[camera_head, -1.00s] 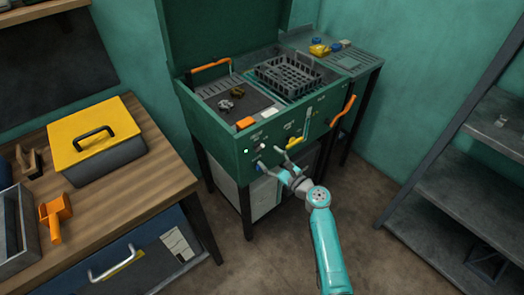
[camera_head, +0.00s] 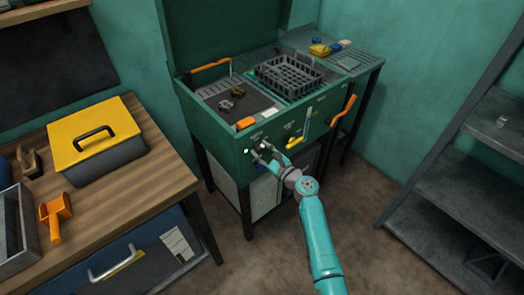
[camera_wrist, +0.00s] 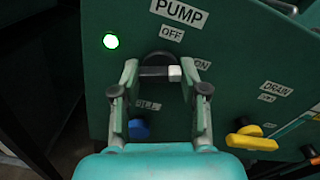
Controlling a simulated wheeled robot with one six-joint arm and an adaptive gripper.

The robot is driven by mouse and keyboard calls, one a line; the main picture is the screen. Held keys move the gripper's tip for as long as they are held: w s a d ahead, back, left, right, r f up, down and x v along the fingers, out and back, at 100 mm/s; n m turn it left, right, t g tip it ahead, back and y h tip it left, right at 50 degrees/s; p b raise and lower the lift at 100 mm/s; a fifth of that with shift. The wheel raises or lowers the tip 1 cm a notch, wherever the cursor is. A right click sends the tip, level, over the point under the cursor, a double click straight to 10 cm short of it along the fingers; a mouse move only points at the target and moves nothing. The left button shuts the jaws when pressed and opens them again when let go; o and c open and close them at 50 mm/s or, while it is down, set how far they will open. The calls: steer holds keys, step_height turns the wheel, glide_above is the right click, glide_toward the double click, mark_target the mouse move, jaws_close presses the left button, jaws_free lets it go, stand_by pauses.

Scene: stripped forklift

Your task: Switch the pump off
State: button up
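In the wrist view the pump switch (camera_wrist: 160,72) is a dark round knob with a bar across it on the green panel. The bar lies level and its white end points right, towards the "ON" label; "OFF" is above it. A green lamp (camera_wrist: 110,41) glows to its left. My gripper (camera_wrist: 160,68) is open, one finger at each end of the bar; I cannot tell whether they touch it. In the head view my gripper (camera_head: 263,150) is at the left of the cabinet's front, covering much of the switch.
Below the switch is a blue knob (camera_wrist: 138,130). A yellow drain lever (camera_wrist: 250,138) is to the right. The green cabinet (camera_head: 225,135) has an orange handle (camera_head: 342,112) at the right. A wooden bench (camera_head: 150,165) stands left, metal shelves (camera_head: 465,195) right.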

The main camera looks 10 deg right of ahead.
steer(key=shift+n, duration=7)
steer(key=o, duration=1.1)
steer(key=shift+o, duration=0.2)
steer(key=shift+s, duration=0.1)
steer(key=v, duration=1.1)
steer(key=shift+s+d, duration=0.25)
steer(key=shift+s, duration=0.1)
steer(key=shift+f, duration=0.1)
